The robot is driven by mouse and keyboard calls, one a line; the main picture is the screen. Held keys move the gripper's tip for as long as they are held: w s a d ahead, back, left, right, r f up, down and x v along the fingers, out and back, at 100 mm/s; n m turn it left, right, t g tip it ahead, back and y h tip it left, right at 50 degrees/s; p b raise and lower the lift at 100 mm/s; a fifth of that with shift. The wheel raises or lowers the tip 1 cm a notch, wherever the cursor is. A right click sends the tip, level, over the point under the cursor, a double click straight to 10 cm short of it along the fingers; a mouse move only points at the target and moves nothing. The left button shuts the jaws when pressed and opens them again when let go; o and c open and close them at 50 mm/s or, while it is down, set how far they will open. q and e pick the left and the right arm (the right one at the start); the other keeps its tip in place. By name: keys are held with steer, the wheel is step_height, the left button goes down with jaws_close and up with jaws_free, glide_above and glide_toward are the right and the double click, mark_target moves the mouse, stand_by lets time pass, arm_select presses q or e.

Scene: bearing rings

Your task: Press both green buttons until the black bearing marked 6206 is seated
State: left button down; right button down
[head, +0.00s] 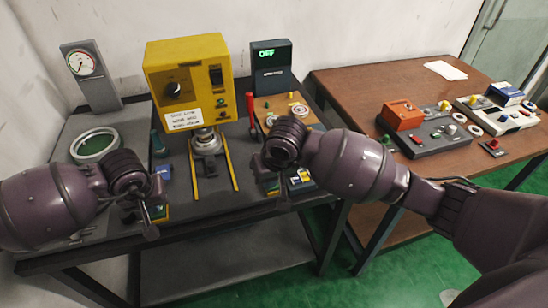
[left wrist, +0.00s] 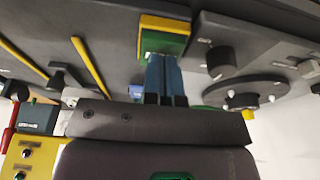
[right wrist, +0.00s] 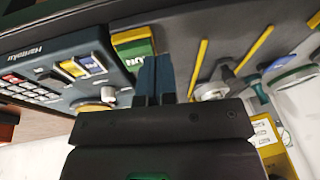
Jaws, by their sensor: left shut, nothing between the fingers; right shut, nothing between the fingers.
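My left gripper (head: 150,230) is shut and empty. In the left wrist view its blue fingertips (left wrist: 165,60) overlap a green button (left wrist: 163,42) in a yellow housing; I cannot tell whether they touch. My right gripper (head: 283,205) is shut and empty. In the right wrist view its fingertips (right wrist: 155,65) are at the edge of the other green button (right wrist: 132,48), partly covering it; contact is unclear. The yellow press (head: 187,60) stands between and behind them, with a silver round fixture (head: 207,143) under its head. I cannot make out the black bearing or its 6206 mark.
Two yellow rails (head: 231,165) run forward from the press. A dial gauge (head: 83,63) stands at the left and a display reading OFF (head: 268,53) at the right. A wooden table (head: 350,85) at the right holds an orange box (head: 401,115) and trays of parts.

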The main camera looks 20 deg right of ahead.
steer(key=r, duration=0.1)
steer(key=w+d+r+h, duration=0.2)
steer(key=r, duration=0.1)
steer(key=shift+w+m, duration=0.1)
steer(key=shift+m, duration=0.2)
steer(key=shift+s+x, duration=0.2)
steer(key=shift+x, duration=0.7)
steer(key=shift+s+x, duration=0.25)
steer(key=shift+x, duration=0.7)
steer(key=shift+s+x, duration=0.15)
steer(key=shift+x, duration=0.55)
steer(key=shift+s+x, duration=0.2)
steer(key=shift+x, duration=0.45)
steer(key=shift+w+r, duration=0.1)
steer(key=shift+r, duration=0.05)
stand_by(0.4)
